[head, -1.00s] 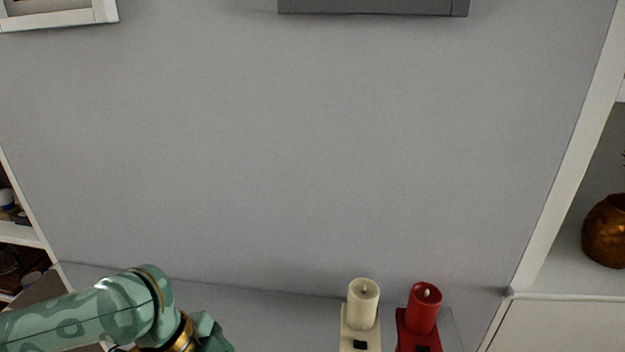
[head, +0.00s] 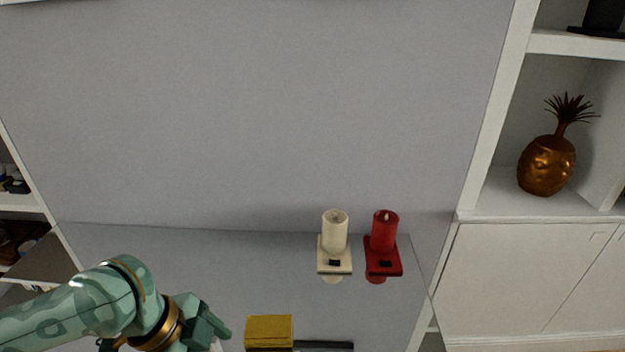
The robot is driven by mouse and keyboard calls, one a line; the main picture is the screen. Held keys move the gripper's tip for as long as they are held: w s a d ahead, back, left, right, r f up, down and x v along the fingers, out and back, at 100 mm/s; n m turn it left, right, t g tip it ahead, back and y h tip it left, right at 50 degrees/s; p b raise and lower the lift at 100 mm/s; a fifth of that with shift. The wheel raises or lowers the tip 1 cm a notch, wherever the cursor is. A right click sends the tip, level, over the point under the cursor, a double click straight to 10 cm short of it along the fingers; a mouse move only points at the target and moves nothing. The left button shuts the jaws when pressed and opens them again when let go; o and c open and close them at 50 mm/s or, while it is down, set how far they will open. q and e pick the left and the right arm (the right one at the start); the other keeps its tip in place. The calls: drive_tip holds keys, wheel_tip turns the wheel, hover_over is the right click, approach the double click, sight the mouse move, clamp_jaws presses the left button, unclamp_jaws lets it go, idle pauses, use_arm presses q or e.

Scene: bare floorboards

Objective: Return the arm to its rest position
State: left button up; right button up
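My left arm, patterned green with a gold ring, comes in from the lower left of the head view. Its gripper (head: 212,328) is at the bottom, left of the yellow box. The fingers are dark green and seen from behind and above, so I cannot tell whether they are open or shut. No held object is visible. My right arm and gripper are not in view.
A grey glossy surface (head: 200,262) holds a cream candle (head: 335,235), a red candle (head: 384,233), a yellow box (head: 269,331) and a flat black object (head: 323,345). A white shelf unit (head: 486,195) with a golden pineapple (head: 547,165) stands at right.

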use_arm(q)
drive_tip(key=w+d+f+n+t+h, duration=0.1)
drive_tip(key=w+d+f+n+t, duration=0.15)
drive_tip(key=d+t, duration=0.25)
drive_tip(key=s+a+f+n+y, duration=0.4)
drive_tip(key=s+a+y, duration=0.1)
drive_tip(key=a, duration=0.5)
drive_tip(key=s+a+f+n+y, duration=0.35)
drive_tip(key=s+a+y, duration=0.2)
drive_tip(key=a, duration=0.35)
drive_tip(key=s+d+f+g+h, duration=0.1)
drive_tip(key=s+d+f, duration=0.15)
drive_tip(key=f, duration=0.95)
drive_tip(key=s+d+f+g+h, duration=0.1)
drive_tip(key=s+f+h, duration=0.15)
drive_tip(key=f, duration=0.95)
drive_tip(key=s+f+n+g, duration=0.1)
drive_tip(key=s+f+n, duration=0.1)
drive_tip(key=s+f, duration=0.6)
drive_tip(key=s+f+n+g+h, duration=0.1)
drive_tip(key=s+f+g, duration=0.1)
drive_tip(key=s+f, duration=0.6)
drive_tip(key=s, duration=0.5)
drive_tip(key=shift+s+f+n, duration=0.15)
drive_tip(key=shift+s+n, duration=0.05)
drive_tip(key=shift+n, duration=0.2)
